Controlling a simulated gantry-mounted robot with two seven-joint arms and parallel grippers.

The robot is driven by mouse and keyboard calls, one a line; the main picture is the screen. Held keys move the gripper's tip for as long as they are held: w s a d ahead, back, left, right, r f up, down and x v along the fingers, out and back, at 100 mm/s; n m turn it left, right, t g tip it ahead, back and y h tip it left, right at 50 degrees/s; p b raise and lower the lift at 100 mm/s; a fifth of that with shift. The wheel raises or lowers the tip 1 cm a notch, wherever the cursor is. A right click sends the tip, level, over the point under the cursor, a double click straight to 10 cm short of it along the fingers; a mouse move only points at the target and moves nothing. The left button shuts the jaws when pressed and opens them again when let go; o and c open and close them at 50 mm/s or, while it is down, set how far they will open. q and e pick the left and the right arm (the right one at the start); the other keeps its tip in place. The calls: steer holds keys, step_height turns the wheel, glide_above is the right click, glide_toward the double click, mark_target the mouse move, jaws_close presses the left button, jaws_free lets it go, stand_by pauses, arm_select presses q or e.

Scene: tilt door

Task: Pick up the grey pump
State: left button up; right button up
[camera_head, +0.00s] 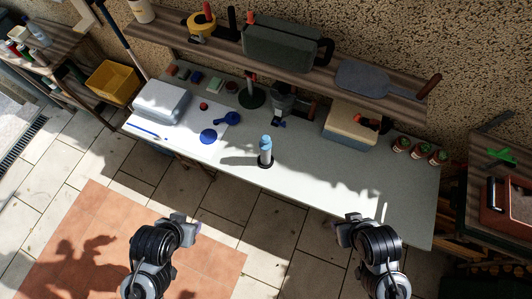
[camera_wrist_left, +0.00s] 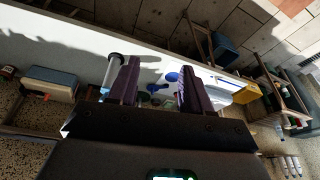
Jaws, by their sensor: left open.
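A light grey upright cylinder with a blue top and dark base, which looks like the grey pump (camera_head: 265,152), stands near the front edge of the long pale workbench (camera_head: 330,175). My left gripper (camera_head: 184,230) is in front of the bench, to the left of the pump and apart from it. In the left wrist view its two dark purple fingers (camera_wrist_left: 160,62) are spread with nothing between them, and the pump (camera_wrist_left: 112,72) shows beside the left finger, partly hidden by it. My right gripper (camera_head: 352,232) is in front of the bench to the right; its finger opening is unclear.
A grey-blue case (camera_head: 162,101) and blue items (camera_head: 209,135) lie on the bench's left. A box (camera_head: 350,126) and several small pots (camera_head: 420,151) are on the right. A shelf (camera_head: 200,47) overhangs the back. The bench around the pump is mostly clear.

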arm_select(q)
steer(key=shift+o, duration=0.5)
steer(key=o, duration=0.5)
steer(key=shift+c, duration=0.2)
